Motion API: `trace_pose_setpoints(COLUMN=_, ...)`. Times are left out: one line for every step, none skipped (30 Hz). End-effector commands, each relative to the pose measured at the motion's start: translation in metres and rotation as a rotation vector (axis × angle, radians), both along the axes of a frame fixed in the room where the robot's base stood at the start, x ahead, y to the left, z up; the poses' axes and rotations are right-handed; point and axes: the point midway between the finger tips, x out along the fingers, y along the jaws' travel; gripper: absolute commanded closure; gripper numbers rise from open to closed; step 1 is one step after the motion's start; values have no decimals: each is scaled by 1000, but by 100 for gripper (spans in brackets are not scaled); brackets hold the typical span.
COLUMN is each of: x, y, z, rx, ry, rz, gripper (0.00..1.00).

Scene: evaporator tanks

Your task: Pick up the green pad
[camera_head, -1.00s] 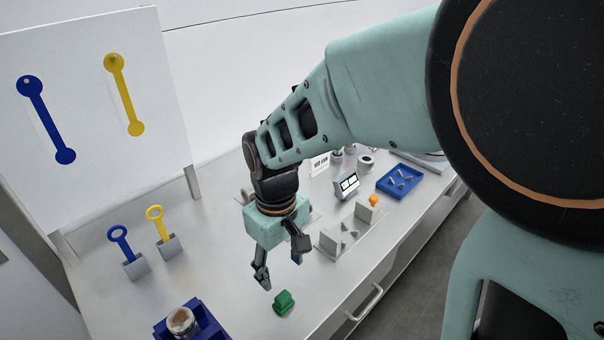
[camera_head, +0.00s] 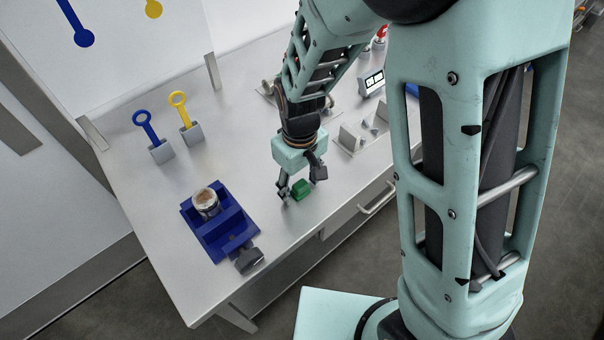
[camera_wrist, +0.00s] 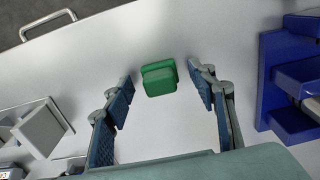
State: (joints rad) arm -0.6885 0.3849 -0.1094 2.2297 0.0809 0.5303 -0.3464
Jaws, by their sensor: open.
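The green pad (camera_head: 301,188) is a small green block lying on the grey table near its front edge. In the wrist view the green pad (camera_wrist: 159,78) lies just beyond the fingertips, near the middle of the gap between them. My gripper (camera_head: 300,186) is open and points down at the pad in the head view. In the wrist view the open fingers of my gripper (camera_wrist: 162,80) stand on either side of the gap, with nothing held between them. I cannot tell how high the fingertips are above the table.
A blue fixture (camera_head: 243,228) with a round metal-and-brown part (camera_head: 206,202) sits to the left. Blue (camera_head: 146,127) and yellow (camera_head: 181,108) ring-handled tools stand in grey blocks further back. Grey blocks (camera_head: 350,137) stand behind right. A drawer handle (camera_head: 379,198) juts from the table front.

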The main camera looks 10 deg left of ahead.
Motion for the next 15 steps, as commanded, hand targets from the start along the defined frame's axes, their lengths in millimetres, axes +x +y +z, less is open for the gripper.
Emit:
trace_pose_setpoints(x=0, y=0, z=-1, rx=0, ry=0, rz=0, gripper=48)
trace_pose_setpoints(x=0, y=0, z=-1, rx=0, ry=0, rz=0, gripper=48)
trace_pose_setpoints(x=0, y=0, z=-1, rx=1, ry=-1, rz=0, gripper=48)
trace_pose_setpoints(x=0, y=0, z=-1, rx=1, ry=-1, rz=0, gripper=48)
trace_pose_setpoints(x=0, y=0, z=-1, rx=1, ry=-1, rz=0, gripper=48)
trace_pose_setpoints(x=0, y=0, z=0, rx=0, ry=0, rz=0, gripper=48)
trace_pose_setpoints(x=0, y=0, z=0, rx=0, ry=0, rz=0, gripper=51)
trace_pose_setpoints(x=0, y=0, z=0, rx=0, ry=0, rz=0, gripper=54)
trace_pose_setpoints(x=0, y=0, z=0, rx=0, ry=0, rz=0, gripper=59)
trace_pose_setpoints(x=0, y=0, z=0, rx=0, ry=0, rz=0, gripper=62)
trace_pose_setpoints(x=0, y=0, z=0, rx=0, ry=0, rz=0, gripper=65)
trace_pose_setpoints(x=0, y=0, z=0, rx=0, ry=0, rz=0, gripper=70)
trace_pose_setpoints(x=0, y=0, z=0, rx=0, ry=0, rz=0, gripper=73)
trace_pose_setpoints(x=0, y=0, z=0, rx=0, ry=0, rz=0, gripper=76)
trace_pose_setpoints(x=0, y=0, z=0, rx=0, ry=0, rz=0, gripper=81)
